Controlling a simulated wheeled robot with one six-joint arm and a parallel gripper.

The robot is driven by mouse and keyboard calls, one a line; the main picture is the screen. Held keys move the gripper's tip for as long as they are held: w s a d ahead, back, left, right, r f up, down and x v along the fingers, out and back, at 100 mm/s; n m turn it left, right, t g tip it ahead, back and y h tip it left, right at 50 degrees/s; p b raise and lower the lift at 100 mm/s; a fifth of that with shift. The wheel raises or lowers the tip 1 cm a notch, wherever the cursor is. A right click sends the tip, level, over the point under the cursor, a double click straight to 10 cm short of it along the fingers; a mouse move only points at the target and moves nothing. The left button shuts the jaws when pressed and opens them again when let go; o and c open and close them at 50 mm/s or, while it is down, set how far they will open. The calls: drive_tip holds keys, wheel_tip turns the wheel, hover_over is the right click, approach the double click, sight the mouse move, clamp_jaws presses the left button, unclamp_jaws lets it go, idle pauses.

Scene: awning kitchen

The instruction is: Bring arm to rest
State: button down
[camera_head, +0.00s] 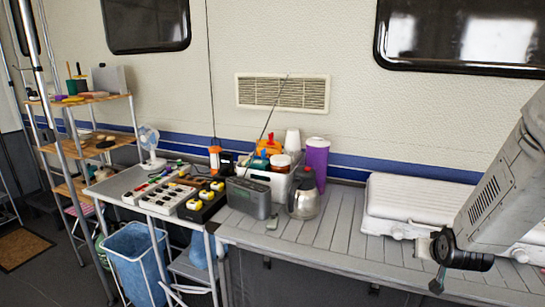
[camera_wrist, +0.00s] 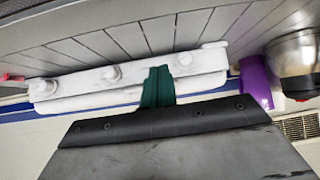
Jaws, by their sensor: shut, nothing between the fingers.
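My arm (camera_head: 500,190) comes in at the right edge of the head view, a grey link with a dark round part at its lower end. My gripper (camera_wrist: 158,85) shows in the wrist view as green fingertips close together beyond a dark grey body, shut and empty. In the head view a small dark green tip (camera_head: 437,284) shows beneath the dark round part, in front of the counter's edge. The white closed appliance (camera_head: 412,203) on the slatted counter (camera_head: 330,230) lies behind it in the head view. The fingertips overlap this appliance (camera_wrist: 75,88) in the wrist view.
A steel kettle (camera_head: 304,197), a purple cup (camera_head: 316,160) and a grey radio (camera_head: 248,197) stand left of the appliance. A grey side table (camera_head: 118,184), blue bin (camera_head: 137,258) and shelf rack (camera_head: 85,98) are farther left.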

drive_tip(key=s+a+r+n+g+y, duration=0.2)
drive_tip(key=s+a+r+g+y, duration=0.15)
drive_tip(key=s+a+r, duration=0.85)
drive_tip(key=s+a+r+n+g, duration=0.1)
drive_tip(key=s+a+r+g, duration=0.1)
drive_tip(key=s, duration=0.5)
drive_tip(key=s+a+r+n+g, duration=0.1)
drive_tip(key=s+a+r+g, duration=0.1)
drive_tip(key=s+a, duration=0.3)
drive_tip(key=s+r, duration=0.1)
drive_tip(key=s, duration=0.2)
drive_tip(key=shift+a+r, duration=0.3)
drive_tip(key=shift+s, duration=0.15)
